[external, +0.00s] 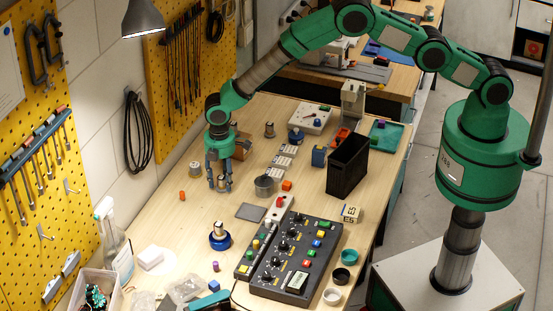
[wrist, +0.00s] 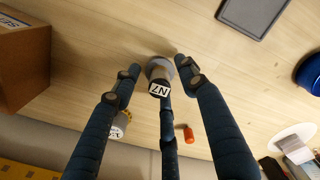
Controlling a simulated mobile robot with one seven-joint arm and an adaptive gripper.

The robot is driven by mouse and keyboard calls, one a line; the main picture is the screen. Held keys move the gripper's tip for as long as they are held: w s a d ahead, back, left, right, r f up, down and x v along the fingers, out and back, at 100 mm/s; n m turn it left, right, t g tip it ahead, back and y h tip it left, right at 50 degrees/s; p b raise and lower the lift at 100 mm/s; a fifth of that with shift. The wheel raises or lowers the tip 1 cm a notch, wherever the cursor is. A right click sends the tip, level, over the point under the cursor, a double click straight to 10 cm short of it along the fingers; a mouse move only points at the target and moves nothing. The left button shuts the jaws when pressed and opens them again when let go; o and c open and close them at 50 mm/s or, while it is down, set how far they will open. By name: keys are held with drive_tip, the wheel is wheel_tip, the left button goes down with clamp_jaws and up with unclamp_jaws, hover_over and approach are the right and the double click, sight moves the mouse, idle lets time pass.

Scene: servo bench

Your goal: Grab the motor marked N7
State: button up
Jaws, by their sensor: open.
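The motor marked N7 (wrist: 159,88) stands in the wrist view, a short cylinder with a white label reading N7 on its dark end. My gripper (wrist: 160,80) has three dark fingers spread around it, with gaps at the sides; one finger passes just below the motor in the picture. In the external view my gripper (external: 219,187) hangs low over the bench, and its fingers partly hide the motor.
A small orange cylinder (wrist: 184,133) lies near the fingers. A cardboard box (external: 241,147) stands behind my gripper. Another motor (external: 269,129) stands farther back.

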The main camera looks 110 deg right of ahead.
sight(221, 177)
idle(0.4)
clamp_jaws()
drive_tip(key=shift+r, duration=0.15)
drive_tip(key=shift+r+b, duration=0.35)
drive_tip(key=shift+r, duration=4.55)
